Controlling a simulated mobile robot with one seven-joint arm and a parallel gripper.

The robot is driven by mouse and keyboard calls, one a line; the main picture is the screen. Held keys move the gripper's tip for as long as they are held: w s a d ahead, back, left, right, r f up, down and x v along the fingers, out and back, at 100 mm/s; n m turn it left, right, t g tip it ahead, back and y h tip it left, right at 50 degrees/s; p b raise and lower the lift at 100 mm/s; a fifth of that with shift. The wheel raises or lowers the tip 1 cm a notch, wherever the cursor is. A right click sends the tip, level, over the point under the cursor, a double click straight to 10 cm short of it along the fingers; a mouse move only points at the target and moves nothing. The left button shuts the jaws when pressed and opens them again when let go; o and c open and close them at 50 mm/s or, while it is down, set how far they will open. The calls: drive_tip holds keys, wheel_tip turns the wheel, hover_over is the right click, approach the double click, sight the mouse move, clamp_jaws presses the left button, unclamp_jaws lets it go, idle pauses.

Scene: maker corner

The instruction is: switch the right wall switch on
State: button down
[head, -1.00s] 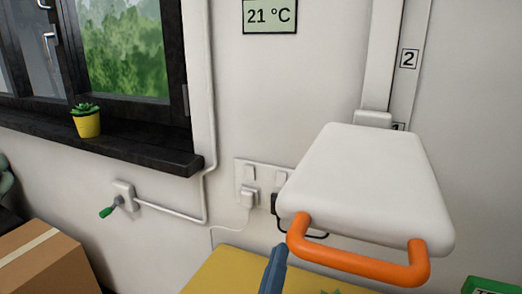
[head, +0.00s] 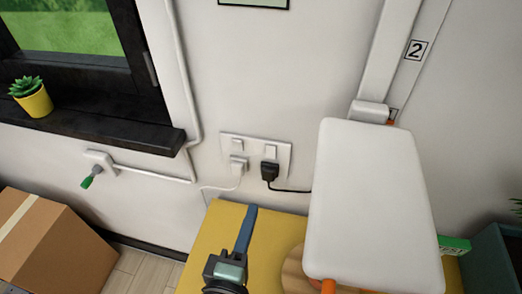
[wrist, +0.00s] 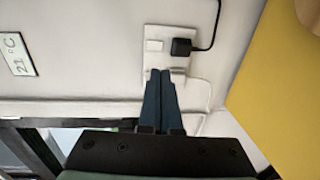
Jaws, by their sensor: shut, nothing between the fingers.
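A white wall plate (head: 284,160) carries two rocker switches above two sockets. The right switch (head: 271,151) is above a black plug (head: 269,170); I cannot tell which way it is pressed. The left switch (head: 237,144) is above a white plug (head: 238,165). My gripper (head: 252,208) is shut and empty, its blue fingers pointing toward the wall below the plate in the head view. In the wrist view the fingertips (wrist: 160,71) overlap the plate's lower part in the picture, beside the right switch (wrist: 153,45) and black plug (wrist: 181,47); contact cannot be told.
A yellow table top (head: 205,245) lies below. A cardboard box (head: 65,245) and a green-handled valve (head: 88,180) are left.

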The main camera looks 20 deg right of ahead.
sight(271, 156)
idle(0.3)
drive_tip(key=p+x, duration=0.2)
drive_tip(key=x, duration=1.1)
drive_tip(key=shift+w+d+p, duration=0.25)
drive_tip(key=shift+p, duration=0.15)
drive_tip(key=shift+w, duration=0.1)
drive_tip(key=shift+w+d+f+b, duration=0.1)
drive_tip(key=shift+f+b, duration=0.25)
drive_tip(key=shift+b, duration=0.6)
drive_tip(key=b, duration=0.2)
drive_tip(key=shift+w+d+f+t+h+b, duration=0.1)
drive_tip(key=shift+t+h+b, duration=0.2)
drive_tip(key=shift+t+b, duration=0.1)
drive_tip(key=shift+r+p, duration=0.45)
drive_tip(key=shift+p, duration=0.05)
drive_tip(key=shift+f, duration=0.1)
